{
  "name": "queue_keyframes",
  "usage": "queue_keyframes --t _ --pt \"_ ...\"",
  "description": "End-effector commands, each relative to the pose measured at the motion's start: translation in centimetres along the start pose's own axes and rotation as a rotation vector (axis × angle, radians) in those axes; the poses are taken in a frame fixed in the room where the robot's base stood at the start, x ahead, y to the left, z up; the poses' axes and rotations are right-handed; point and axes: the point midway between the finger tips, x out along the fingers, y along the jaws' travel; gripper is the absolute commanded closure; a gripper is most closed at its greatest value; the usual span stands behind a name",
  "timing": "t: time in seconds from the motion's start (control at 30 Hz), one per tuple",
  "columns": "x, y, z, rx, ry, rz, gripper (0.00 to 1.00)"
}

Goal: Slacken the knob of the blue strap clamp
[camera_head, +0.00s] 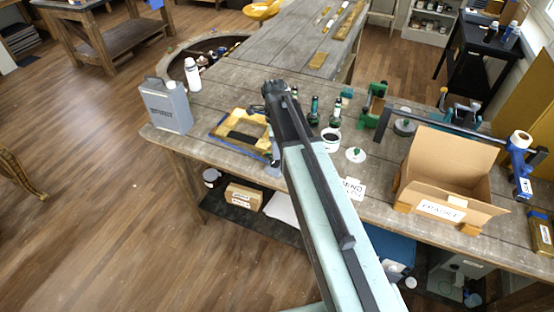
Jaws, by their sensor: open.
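A blue strap (222,134) runs along the edge of a gilt yellow frame (238,120) lying on the grey wooden workbench (200,143), left of my arm. I take it for the strap clamp. A small grey-blue part (273,168) shows at the frame's right front corner, close beside my arm. I cannot tell whether it is the knob. My arm reaches up from the bottom, and my black gripper (272,88) is beyond and above the frame's right side. It is open, with nothing visible in it. My arm hides some of the bench beside the frame.
A grey jug (167,105) and white bottle (192,75) stand left. Green bottles (314,110), a white tub (331,140) and a green tool (372,104) stand right. A long bar clamp (520,165) lies behind an open cardboard box (447,180). Bare bench shows near the jug.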

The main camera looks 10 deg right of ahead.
Motion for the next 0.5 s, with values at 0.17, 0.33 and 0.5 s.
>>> queue_keyframes --t 0.17,0.33,0.5 --pt "3.5 0.0 0.0 -0.001 0.000 0.000 0.41" --pt "6.4 0.0 -0.1 -0.001 0.000 0.000 0.41" --pt "7.2 0.0 -0.1 -0.001 0.000 0.000 0.41"
